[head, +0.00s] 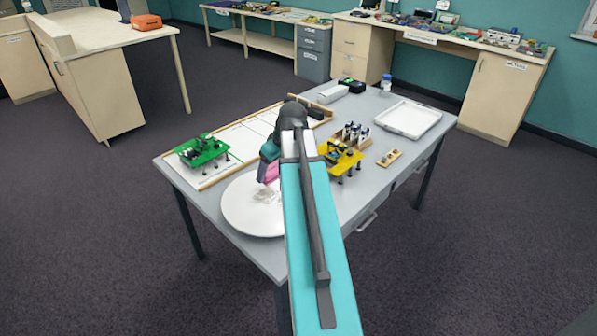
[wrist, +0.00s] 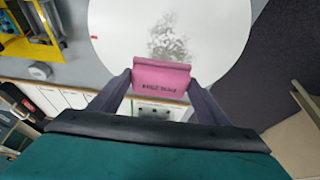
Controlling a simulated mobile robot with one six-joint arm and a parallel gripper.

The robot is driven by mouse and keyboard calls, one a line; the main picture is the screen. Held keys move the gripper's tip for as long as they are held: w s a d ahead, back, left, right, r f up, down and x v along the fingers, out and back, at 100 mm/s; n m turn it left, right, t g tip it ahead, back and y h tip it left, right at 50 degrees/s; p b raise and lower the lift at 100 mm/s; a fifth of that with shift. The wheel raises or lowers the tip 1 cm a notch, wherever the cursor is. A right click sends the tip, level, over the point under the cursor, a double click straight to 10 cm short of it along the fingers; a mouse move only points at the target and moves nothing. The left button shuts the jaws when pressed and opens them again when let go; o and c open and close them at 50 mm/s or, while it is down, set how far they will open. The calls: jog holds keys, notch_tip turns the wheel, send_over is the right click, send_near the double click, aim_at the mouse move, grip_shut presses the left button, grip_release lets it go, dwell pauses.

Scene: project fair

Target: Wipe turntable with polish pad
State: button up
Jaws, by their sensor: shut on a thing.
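The turntable (head: 245,213) is a round white disc at the near left of the grey table. It also fills the top of the wrist view (wrist: 115,35). A grey smudge of marks (wrist: 168,42) lies on it, with a small red mark near its left edge in the wrist view. My gripper (wrist: 160,82) is shut on the pink polish pad (wrist: 161,72), which has dark lettering. The pad also shows in the head view (head: 272,171), over the far part of the disc. I cannot tell whether the pad touches the disc. My arm hides the disc's right side in the head view.
A green circuit board on legs (head: 202,151) stands left on a white framed board (head: 240,140). A yellow stand (head: 341,158) is right of my arm. A white tray (head: 408,119) and a small bottle (head: 386,84) stand farther back. The table's front right is clear.

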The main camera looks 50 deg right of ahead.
jog(key=w+a+r, duration=0.3)
jog(key=a, duration=0.9)
jog(key=w+a+r, duration=0.3)
jog(key=w+a, duration=0.1)
jog(key=a, duration=0.9)
jog(key=w+a+r, duration=0.3)
jog(key=w+a, duration=0.1)
jog(key=a, duration=0.8)
jog(key=shift+a, duration=0.35)
